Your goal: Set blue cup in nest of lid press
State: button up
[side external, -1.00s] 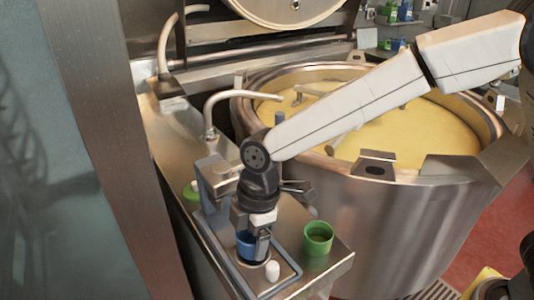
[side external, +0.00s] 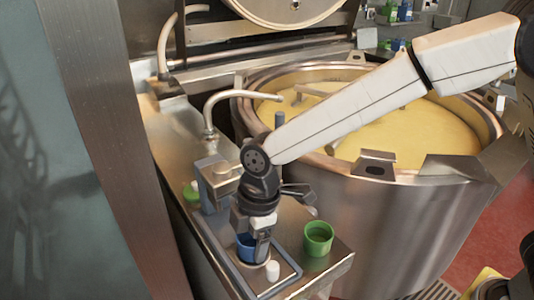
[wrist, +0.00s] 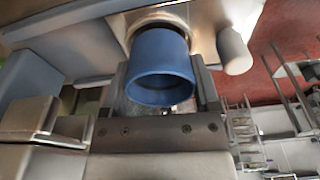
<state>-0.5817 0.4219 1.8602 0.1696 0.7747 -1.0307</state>
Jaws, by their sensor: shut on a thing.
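The blue cup (side external: 246,249) is held between the fingers of my gripper (side external: 256,246), low over the near end of the counter. In the wrist view, the cup (wrist: 160,75) has its open rim towards the camera, with a finger on each side. Its far end meets or overlaps a round metal ring (wrist: 152,17), which looks like the nest of the lid press. I cannot tell whether the cup is seated in it or just above. The lid press (side external: 213,180) appears as a grey-blue block behind my gripper, partly hidden by it.
A short white peg (side external: 273,271) stands close beside the cup and also shows in the wrist view (wrist: 234,50). A green cup (side external: 318,238) stands to the right, near the counter edge. A green item (side external: 191,191) lies at the left. The large kettle (side external: 380,230) of yellow contents is behind.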

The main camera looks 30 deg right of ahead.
jog(key=shift+f, duration=0.3)
dwell(0.5)
jog(key=o, duration=1)
jog(key=shift+r, duration=3.5)
